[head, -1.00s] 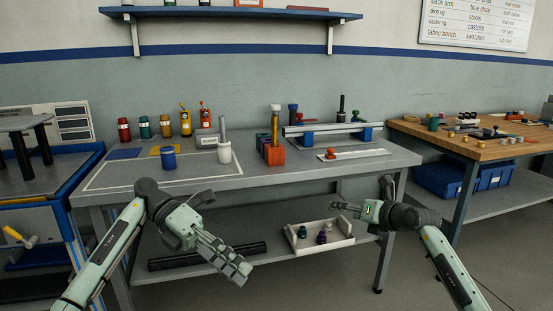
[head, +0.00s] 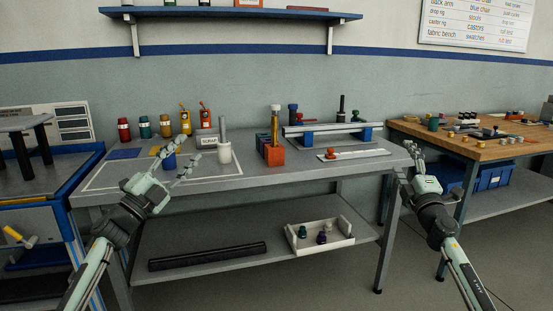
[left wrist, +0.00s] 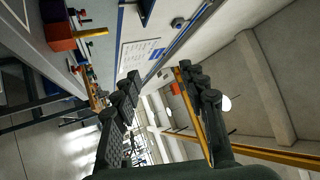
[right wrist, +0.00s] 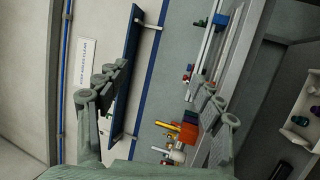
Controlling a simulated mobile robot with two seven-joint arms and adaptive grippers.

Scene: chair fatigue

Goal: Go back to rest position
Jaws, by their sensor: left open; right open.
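My left gripper (head: 181,164) is open and empty, raised in front of the left part of the grey workbench (head: 262,177). In the head view its fingers overlap the blue jar (head: 170,160). My right gripper (head: 412,160) is open and empty at the bench's right end, in front of the gap to the wooden bench. In the left wrist view the open fingers (left wrist: 165,100) have nothing between them. In the right wrist view the spread fingers (right wrist: 165,105) are also empty, with the wall and shelf beyond.
The bench holds an orange block (head: 274,156), a white cup (head: 225,153) and a rail on blue supports (head: 325,131). A white tray (head: 340,241) and a black bar (head: 207,256) lie on the lower shelf. The wooden bench (head: 460,141) stands right.

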